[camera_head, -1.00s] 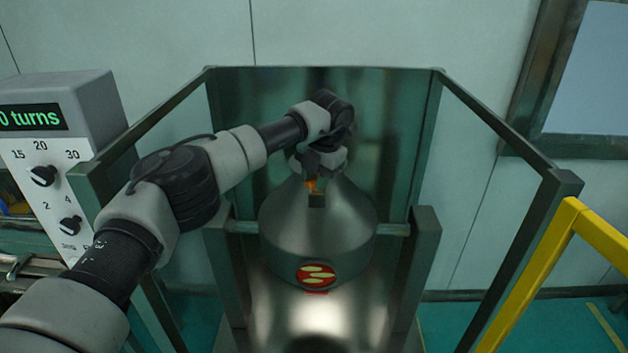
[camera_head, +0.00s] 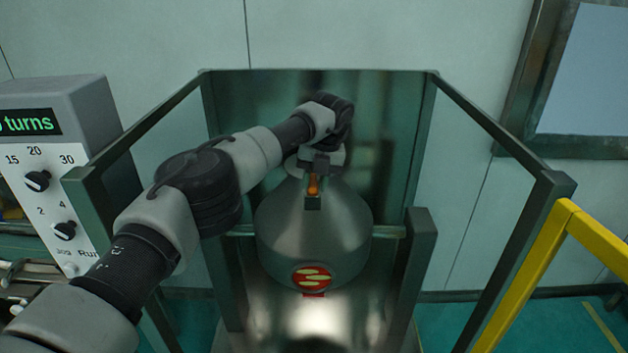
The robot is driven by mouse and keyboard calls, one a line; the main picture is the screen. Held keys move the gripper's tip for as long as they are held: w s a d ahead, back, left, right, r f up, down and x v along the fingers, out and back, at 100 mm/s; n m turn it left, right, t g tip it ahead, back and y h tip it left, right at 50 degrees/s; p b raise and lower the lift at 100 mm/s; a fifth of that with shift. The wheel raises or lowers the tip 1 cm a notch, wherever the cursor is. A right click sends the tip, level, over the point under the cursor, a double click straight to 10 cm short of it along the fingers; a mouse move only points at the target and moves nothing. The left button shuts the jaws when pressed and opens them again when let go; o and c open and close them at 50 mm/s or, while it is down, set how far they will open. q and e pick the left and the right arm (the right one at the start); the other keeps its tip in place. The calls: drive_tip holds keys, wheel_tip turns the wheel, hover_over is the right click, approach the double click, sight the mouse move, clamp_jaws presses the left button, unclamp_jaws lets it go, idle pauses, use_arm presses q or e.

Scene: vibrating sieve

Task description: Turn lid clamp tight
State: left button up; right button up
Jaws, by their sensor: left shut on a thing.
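A small orange part (camera_head: 312,186), which looks like the lid clamp's handle, shows near the vessel's top. My left gripper (camera_head: 313,190) comes down over the top of the vessel and is shut on this orange part. Its dark fingers and wrist hide most of the clamp and the lid. My right gripper is out of view.
Green frame posts and rails (camera_head: 420,265) stand on both sides of the vessel. A control box (camera_head: 45,150) with knobs and a green "turns" display is at the left. A yellow rail (camera_head: 525,275) is at the right.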

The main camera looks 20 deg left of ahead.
sight(315, 181)
use_arm(q)
drive_tip(key=shift+r, duration=0.1)
drive_tip(key=o, duration=0.9)
drive_tip(key=r, duration=0.2)
drive_tip(key=d+r+b, duration=0.1)
drive_tip(key=r, duration=0.1)
drive_tip(key=shift+w+r, duration=0.2)
drive_tip(key=shift+r, duration=0.05)
drive_tip(key=r+p, duration=0.1)
drive_tip(key=r, duration=0.1)
drive_tip(key=r+p, duration=0.2)
drive_tip(key=d+r+p, duration=0.1)
drive_tip(key=r, duration=0.1)
drive_tip(key=shift+w+p, duration=0.1)
drive_tip(key=shift+p, duration=0.2)
drive_tip(key=shift+f, duration=0.1)
